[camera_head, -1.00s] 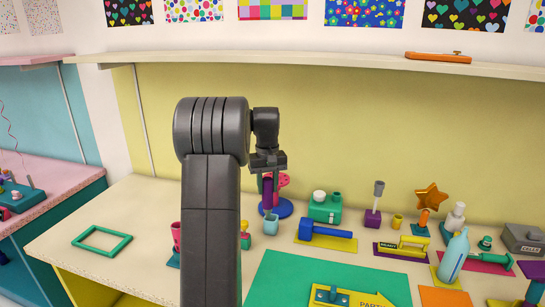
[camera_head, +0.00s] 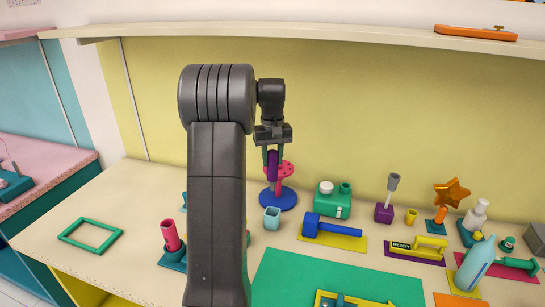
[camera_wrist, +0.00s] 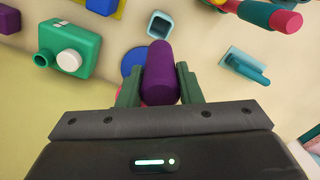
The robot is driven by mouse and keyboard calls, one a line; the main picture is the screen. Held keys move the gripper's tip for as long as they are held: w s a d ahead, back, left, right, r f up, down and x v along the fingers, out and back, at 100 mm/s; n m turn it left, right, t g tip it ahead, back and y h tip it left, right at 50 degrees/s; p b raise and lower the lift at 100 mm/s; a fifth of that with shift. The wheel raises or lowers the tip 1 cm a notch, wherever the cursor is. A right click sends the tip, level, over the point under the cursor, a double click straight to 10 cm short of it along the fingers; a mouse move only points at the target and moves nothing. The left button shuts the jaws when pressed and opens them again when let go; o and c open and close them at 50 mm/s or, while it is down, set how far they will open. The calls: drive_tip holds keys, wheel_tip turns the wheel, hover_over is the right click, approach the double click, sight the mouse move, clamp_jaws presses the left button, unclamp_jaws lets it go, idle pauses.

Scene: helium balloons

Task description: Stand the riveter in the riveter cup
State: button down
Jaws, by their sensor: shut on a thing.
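My gripper (camera_head: 272,150) is shut on an upright purple cylinder, which I take to be the riveter (camera_head: 272,166). In the wrist view the purple cylinder (camera_wrist: 160,75) sits between the two green fingers (camera_wrist: 160,88); its lower end is free. A light blue square cup (camera_head: 272,218), which I take to be the riveter cup, stands open on the table below the gripper. It also shows just beyond the cylinder in the wrist view (camera_wrist: 160,24). The cylinder is above the table and apart from the cup.
A blue round stand with pink parts (camera_head: 282,200) is just behind the held cylinder. A green box (camera_head: 333,204) and blue hammer (camera_head: 330,227) stand to the right. A pink-topped tool (camera_head: 171,236) is left of my arm. The table around the green frame (camera_head: 90,234) is bare.

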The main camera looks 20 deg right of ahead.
sight(273, 182)
drive_tip(key=shift+f+b, duration=1.6)
drive_tip(key=shift+f, duration=1.95)
drive_tip(key=shift+f, duration=0.35)
drive_tip(key=shift+p, duration=0.3)
drive_tip(key=shift+f, duration=0.2)
drive_tip(key=shift+f+b, duration=0.4)
drive_tip(key=shift+f, duration=0.35)
